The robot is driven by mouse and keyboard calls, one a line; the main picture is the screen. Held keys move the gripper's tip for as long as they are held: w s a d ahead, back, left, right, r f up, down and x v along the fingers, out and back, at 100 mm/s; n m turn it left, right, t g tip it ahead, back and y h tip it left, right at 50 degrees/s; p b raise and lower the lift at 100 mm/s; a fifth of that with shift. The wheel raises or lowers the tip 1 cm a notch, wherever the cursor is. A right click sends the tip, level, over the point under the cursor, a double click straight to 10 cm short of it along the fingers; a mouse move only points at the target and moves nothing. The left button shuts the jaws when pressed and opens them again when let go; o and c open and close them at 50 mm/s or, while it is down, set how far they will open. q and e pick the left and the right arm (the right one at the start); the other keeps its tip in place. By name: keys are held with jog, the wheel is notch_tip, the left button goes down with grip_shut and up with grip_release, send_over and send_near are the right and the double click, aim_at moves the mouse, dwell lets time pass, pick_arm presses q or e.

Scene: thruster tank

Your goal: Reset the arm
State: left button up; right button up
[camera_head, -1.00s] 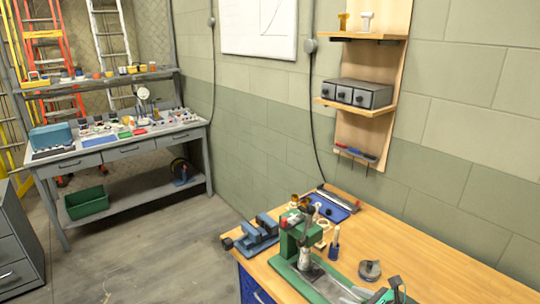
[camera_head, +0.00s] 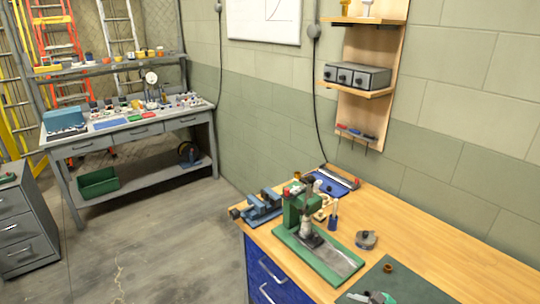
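Neither of my grippers shows in the head view, and I see no part of my arms that I can be sure of. A wooden-topped workbench (camera_head: 440,250) fills the lower right. On it stands a green press-like tool (camera_head: 318,255) with a metal upright. A blue vise (camera_head: 262,207) sits at the bench's left edge. A dark green mat (camera_head: 405,284) lies at the front, with a small brown ring (camera_head: 387,268) on it. A green and white item (camera_head: 372,297) on the mat is cut off by the lower frame edge.
A grey metal bench (camera_head: 130,138) with small parts and a green bin (camera_head: 98,182) stands at the back left. A grey drawer cabinet (camera_head: 25,225) is at the far left. A wooden wall shelf (camera_head: 365,92) hangs above the wooden bench. The floor (camera_head: 160,235) between is clear.

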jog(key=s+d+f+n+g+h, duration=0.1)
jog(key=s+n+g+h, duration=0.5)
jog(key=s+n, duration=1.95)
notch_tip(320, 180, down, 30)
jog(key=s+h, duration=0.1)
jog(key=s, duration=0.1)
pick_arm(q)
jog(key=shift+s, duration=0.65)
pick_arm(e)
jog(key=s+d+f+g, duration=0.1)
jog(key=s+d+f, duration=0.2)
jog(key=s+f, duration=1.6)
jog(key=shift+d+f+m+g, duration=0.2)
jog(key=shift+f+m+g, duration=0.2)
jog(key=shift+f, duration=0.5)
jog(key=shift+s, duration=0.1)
